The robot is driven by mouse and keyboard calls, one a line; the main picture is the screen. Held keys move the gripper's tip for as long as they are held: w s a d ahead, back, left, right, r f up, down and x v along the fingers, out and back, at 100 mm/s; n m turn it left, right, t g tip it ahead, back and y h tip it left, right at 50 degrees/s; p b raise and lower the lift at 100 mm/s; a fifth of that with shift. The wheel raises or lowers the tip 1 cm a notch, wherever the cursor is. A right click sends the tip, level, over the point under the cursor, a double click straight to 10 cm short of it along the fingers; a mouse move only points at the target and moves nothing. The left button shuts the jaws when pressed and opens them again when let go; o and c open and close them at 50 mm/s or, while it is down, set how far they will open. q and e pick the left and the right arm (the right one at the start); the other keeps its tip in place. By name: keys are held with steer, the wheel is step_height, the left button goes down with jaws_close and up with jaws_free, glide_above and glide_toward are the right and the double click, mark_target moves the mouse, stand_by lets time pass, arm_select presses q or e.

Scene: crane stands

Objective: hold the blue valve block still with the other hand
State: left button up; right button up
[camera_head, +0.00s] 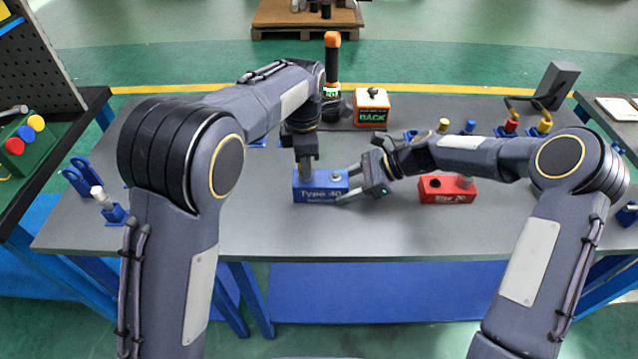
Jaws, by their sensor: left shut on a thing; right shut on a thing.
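The blue valve block (318,193), with "Type 40" on its front, stands on the grey table. A round grey fitting (336,176) shows on its top right. My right gripper (352,188) is shut on the right end of the block, one finger low across its front corner. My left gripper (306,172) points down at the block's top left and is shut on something. Its fingers hide what they hold, and I cannot tell whether it is a fitting or the block itself.
A red block (447,189) stands to the right. Behind are an orange box marked "BACK" (371,110) and an upright orange-and-black tool (332,60). Small blue holders with coloured parts (512,124) stand back right; another holder (112,211) is at left. The front table is clear.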

arm_select(q)
steer(key=shift+r, duration=0.1)
steer(key=n, duration=0.5)
steer(key=o, duration=1.1)
steer(key=shift+c, duration=0.6)
